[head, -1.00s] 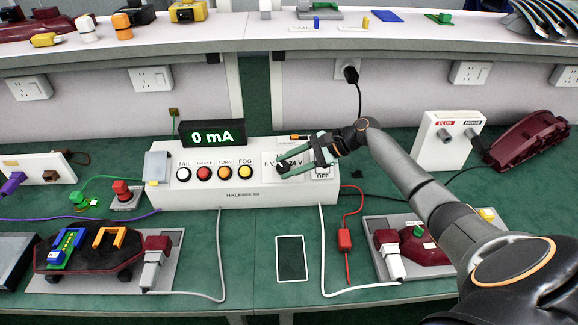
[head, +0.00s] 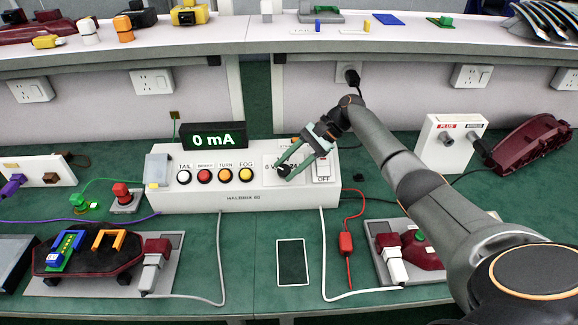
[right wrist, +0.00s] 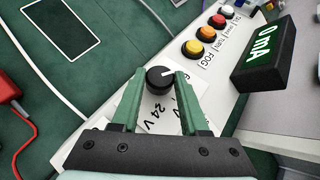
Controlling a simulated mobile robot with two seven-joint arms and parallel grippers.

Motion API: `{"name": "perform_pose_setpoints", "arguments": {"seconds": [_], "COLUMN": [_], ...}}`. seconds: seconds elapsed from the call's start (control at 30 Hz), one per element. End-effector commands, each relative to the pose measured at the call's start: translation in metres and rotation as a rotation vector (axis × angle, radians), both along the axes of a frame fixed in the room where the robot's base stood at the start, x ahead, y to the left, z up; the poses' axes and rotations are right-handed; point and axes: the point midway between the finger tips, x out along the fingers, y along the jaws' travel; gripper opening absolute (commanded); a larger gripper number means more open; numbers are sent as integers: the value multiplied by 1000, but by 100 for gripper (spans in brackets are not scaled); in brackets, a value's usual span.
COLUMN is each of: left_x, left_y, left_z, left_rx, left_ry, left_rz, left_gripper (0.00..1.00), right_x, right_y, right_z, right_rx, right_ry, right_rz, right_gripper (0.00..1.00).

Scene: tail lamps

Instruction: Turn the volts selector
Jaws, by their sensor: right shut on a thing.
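The volts selector is a round black knob (head: 284,171) on the top of the white control box (head: 240,199), between the 6 V and 24 V markings, which my gripper partly covers. My right gripper (head: 285,170) is shut on the knob, reaching it diagonally from the upper right. In the right wrist view the knob (right wrist: 158,80) sits between the two green fingertips (right wrist: 159,82). Its white pointer line points right and slightly up in that view. The 24 V marking (right wrist: 150,117) shows between the fingers. My left gripper is not in view.
Left of the knob are the TAIL, BRAKE, TURN and FOG buttons (head: 214,175). A display (head: 207,135) reads 0 mA. A switch marked OFF (head: 322,169) is close to the right. A red fuse holder (head: 345,243) and a dark tablet-like panel (head: 292,262) are in front.

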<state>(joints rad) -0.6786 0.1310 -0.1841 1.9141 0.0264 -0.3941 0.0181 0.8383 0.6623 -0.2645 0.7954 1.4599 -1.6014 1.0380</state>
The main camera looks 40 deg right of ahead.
Motion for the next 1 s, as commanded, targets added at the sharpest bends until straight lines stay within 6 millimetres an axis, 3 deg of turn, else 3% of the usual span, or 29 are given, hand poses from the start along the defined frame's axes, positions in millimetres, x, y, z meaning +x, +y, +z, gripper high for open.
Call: {"name": "perform_pose_setpoints", "arguments": {"seconds": [0.17, 0.2, 0.43, 0.77, 1.0], "left_x": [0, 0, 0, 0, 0], "left_y": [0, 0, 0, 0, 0], "left_z": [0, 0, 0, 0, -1], "left_rx": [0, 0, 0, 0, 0], "left_ry": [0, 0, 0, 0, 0], "left_rz": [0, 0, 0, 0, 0], "left_gripper": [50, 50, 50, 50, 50], "right_x": [-1, -1, 0, -1, -9], "right_y": [2, 2, 1, -3, -32], "right_z": [-1, -1, -1, 2, 30], "right_rx": [0, 0, 0, 0, -1], "right_ry": [2, 2, 2, 0, -2], "right_rz": [6, 6, 2, 0, -3], "right_gripper": [0, 49, 74, 74, 74]}}
